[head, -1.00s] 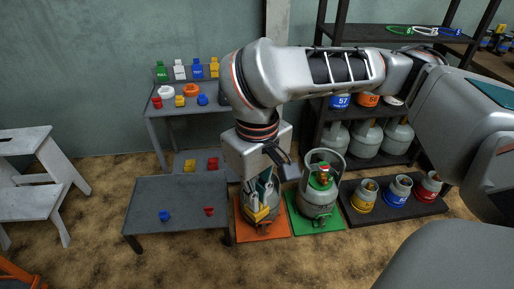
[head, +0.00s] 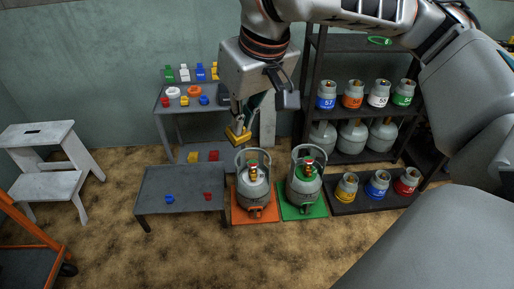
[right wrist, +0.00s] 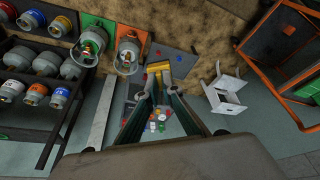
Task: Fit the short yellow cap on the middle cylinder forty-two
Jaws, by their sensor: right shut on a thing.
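My right gripper (head: 238,130) is shut on a yellow cap (head: 236,136) and holds it in the air above and left of the cylinder on the orange mat. The right wrist view shows the yellow cap (right wrist: 158,68) between the fingertips (right wrist: 156,80). Three small grey cylinders stand in a row on a dark mat at the right. The middle one (head: 378,185) has a blue band, and its number is too small to read. It is well apart from the gripper. My left gripper is not in view.
Larger cylinders stand on an orange mat (head: 240,217) and a green mat (head: 291,213). A low grey table (head: 185,180) holds a blue and a red piece. A tiered stand with caps is behind it; a cylinder rack (head: 334,103) stands at the right. Floor in front is clear.

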